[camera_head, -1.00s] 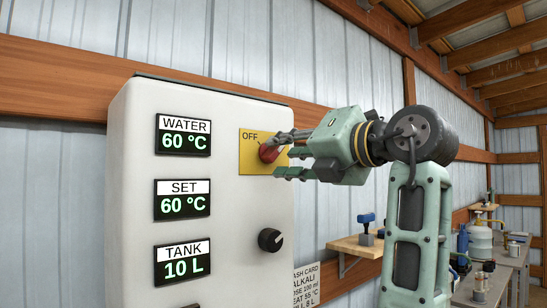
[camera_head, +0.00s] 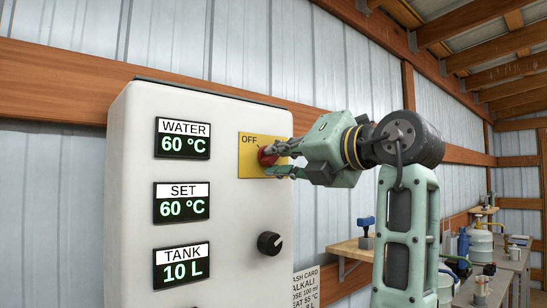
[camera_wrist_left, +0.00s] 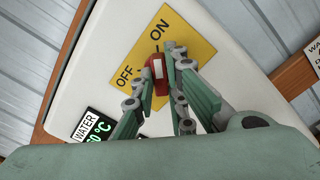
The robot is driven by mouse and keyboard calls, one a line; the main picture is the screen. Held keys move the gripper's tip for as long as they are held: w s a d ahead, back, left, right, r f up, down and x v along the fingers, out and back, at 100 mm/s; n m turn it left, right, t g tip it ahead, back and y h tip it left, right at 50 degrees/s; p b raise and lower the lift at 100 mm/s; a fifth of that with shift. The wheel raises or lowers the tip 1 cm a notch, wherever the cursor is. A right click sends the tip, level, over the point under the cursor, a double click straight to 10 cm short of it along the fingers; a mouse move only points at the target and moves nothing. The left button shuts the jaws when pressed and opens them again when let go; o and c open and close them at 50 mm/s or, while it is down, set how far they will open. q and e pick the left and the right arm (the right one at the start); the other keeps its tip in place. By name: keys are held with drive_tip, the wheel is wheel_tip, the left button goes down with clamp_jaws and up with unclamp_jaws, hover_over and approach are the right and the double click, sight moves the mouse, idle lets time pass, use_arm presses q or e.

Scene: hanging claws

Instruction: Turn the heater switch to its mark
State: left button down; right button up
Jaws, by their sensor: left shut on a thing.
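The heater switch is a red knob (camera_head: 266,158) on a yellow plate (camera_head: 249,165) at the upper right of a white control box. The plate reads OFF in the head view; the left wrist view shows both OFF and ON on the plate (camera_wrist_left: 180,35). My left gripper (camera_head: 272,160) is shut on the red knob, with its fingers on either side of it. In the left wrist view the knob (camera_wrist_left: 158,72) sits between the fingertips (camera_wrist_left: 160,78), and a pale stripe shows on it. The fingers partly hide the knob. My right gripper is not in view.
The white box (camera_head: 130,200) carries displays for WATER 60 °C, SET 60 °C and TANK 10 L. A black knob (camera_head: 269,243) sits below the yellow plate. A wooden shelf (camera_head: 352,249) with a blue-handled item and a cluttered bench (camera_head: 505,275) lie to the right.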

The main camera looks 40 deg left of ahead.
use_arm(q)
drive_tip(key=n+p, duration=0.1)
drive_tip(key=n, duration=0.2)
idle(0.4)
drive_tip(key=shift+n+p, duration=0.3)
drive_tip(key=shift+n, duration=0.5)
drive_tip(key=c, duration=1.4)
unclamp_jaws()
drive_tip(key=shift+c, duration=0.2)
